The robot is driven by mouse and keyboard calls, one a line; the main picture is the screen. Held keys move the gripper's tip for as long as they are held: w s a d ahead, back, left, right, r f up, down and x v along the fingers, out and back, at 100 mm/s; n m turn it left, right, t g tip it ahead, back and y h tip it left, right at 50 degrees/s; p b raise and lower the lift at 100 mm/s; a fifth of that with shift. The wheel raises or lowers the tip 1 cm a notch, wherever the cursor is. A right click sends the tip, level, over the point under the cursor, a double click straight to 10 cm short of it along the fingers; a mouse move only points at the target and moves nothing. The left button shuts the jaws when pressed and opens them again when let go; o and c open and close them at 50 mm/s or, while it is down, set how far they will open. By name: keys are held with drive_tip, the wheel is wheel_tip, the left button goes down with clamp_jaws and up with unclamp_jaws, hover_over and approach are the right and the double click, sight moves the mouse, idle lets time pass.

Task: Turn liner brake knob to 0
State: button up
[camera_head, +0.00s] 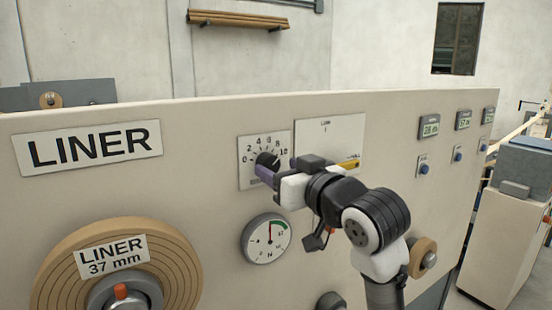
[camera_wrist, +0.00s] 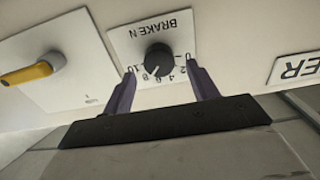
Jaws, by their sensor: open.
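The liner brake knob (camera_head: 267,160) is a black dial on a white scale plate (camera_head: 245,176) marked 0 to 10 on the beige panel. It also shows in the wrist view (camera_wrist: 159,58), where the plate appears upside down with the word BRAKE. Its pale pointer line appears to point between 6 and 8. My gripper (camera_wrist: 160,72) is open, with its purple fingertips apart on either side of the dial's lower part in the wrist picture. The fingers do not touch the knob there. In the head view a purple finger partly covers the knob and plate.
A yellow-handled switch (camera_head: 348,164) sits on a plate right of the knob. A round gauge (camera_head: 266,240) is below. The liner roll (camera_head: 70,270) is at lower left. A LINER sign (camera_head: 90,148) hangs upper left. Small displays (camera_head: 429,127) are at the right.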

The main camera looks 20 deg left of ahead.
sight(271, 162)
drive_tip(key=shift+x, duration=1.3)
drive_tip(key=c, duration=1)
